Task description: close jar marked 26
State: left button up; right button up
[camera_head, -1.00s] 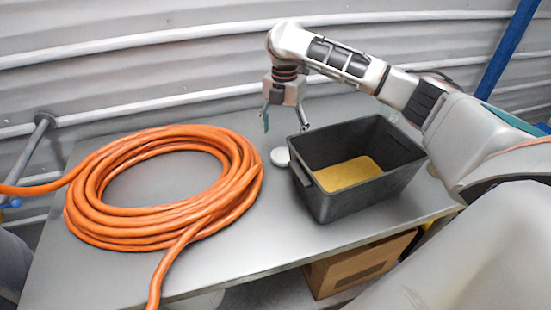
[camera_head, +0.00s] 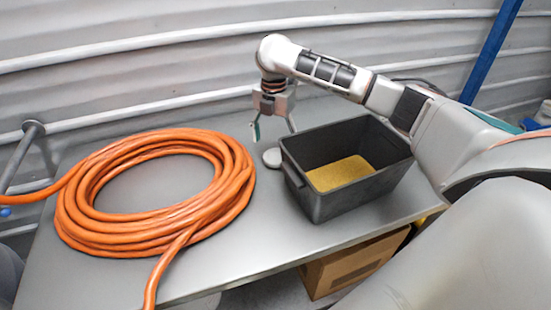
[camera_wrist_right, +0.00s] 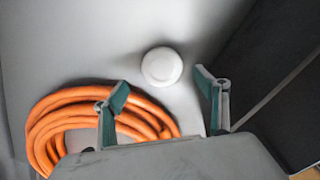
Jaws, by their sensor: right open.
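A small round white lid-like disc (camera_head: 272,158) lies on the grey table, between the orange hose and the black bin. It also shows in the right wrist view (camera_wrist_right: 161,66). My right gripper (camera_head: 273,133) is open and empty, above and just behind the disc in the head view. In the wrist view its two teal fingers (camera_wrist_right: 162,88) stand apart on either side of the disc's line, not touching it. I see no jar and no number 26 in these frames. My left gripper is not in view.
A black bin (camera_head: 309,189) with yellow grain-like material (camera_head: 340,173) stands right of the disc, close to the gripper. A thick orange hose coil (camera_head: 75,218) covers the table's left part. A cardboard box (camera_head: 335,272) is below the table.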

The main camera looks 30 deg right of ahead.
aim_at(276, 156)
jog(key=shift+s+d+f, duration=0.1)
jog(key=shift+f, duration=1.2)
jog(key=shift+s+d+f, duration=0.1)
jog(key=shift+f, duration=1.2)
jog(key=c, duration=1)
jog(key=shift+r, duration=0.1)
notch_tip(276, 156, up, 20)
jog(key=shift+f, duration=0.1)
jog(key=shift+a, duration=0.1)
